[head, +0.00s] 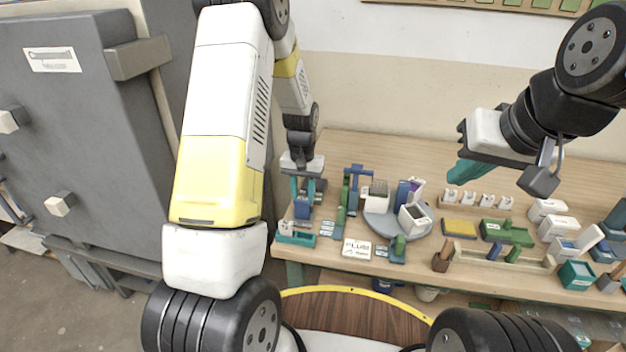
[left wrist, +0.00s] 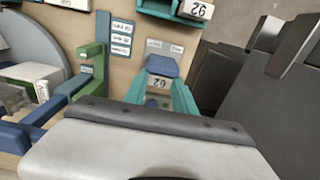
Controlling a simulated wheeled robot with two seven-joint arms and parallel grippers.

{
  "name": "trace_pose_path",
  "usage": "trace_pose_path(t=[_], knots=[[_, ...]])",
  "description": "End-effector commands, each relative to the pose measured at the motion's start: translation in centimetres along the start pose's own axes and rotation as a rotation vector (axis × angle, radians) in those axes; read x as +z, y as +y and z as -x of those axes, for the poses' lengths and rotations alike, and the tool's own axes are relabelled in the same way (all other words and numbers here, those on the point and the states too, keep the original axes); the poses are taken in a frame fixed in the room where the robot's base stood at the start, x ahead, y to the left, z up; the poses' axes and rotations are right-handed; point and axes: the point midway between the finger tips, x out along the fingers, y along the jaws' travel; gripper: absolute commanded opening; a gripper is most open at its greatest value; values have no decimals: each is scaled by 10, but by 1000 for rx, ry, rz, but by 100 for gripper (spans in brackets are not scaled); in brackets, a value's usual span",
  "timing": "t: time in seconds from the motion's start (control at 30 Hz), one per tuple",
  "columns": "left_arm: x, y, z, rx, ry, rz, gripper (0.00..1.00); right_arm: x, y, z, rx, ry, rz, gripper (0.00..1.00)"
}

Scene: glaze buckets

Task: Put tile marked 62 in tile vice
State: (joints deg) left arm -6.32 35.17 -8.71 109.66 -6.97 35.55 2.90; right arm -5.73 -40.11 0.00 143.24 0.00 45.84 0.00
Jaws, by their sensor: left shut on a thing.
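My left gripper (head: 302,197) has its teal fingers down at the left end of the table. It is shut on a blue piece (head: 302,210), which the left wrist view shows between the fingers (left wrist: 160,97) with a white number label (left wrist: 158,83). The number looks like 62, but it is small. A teal vice-like holder (head: 297,239) stands just in front of it, near the table edge. In the left wrist view the holder (left wrist: 160,8) carries a white numbered piece (left wrist: 200,9), seen at an angle. My right gripper (head: 462,170) is raised over the table; its finger gap is unclear.
Small label cards (head: 326,229) and a green-and-blue stand (head: 354,190) are close on the right. A grey round turntable (head: 378,226) holds white boxes. More blocks and boxes fill the right side. A grey cabinet (head: 70,120) stands at the left. Bare table lies behind.

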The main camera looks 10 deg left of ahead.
Motion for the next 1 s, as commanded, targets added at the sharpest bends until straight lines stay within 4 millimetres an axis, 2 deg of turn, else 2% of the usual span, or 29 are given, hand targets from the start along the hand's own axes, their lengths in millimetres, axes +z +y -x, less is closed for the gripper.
trace_pose_path(t=[0.17,0.2,0.3,0.33,0.67,1.0], knots=[[0,0,-3,0,-1,0,0,0,0,0,0,0,0,0],[0,0,-3,0,-1,0,34,0,0,0,0,0,0,0],[0,0,-3,0,0,0,54,0,0,0,0,0,0,0],[0,0,-3,0,0,0,57,0,0,0,0,0,0,0],[0,0,-1,0,1,0,57,0,0,0,0,0,0,0],[-1,0,32,0,3,0,57,0,0,0,0,0,0,0]])
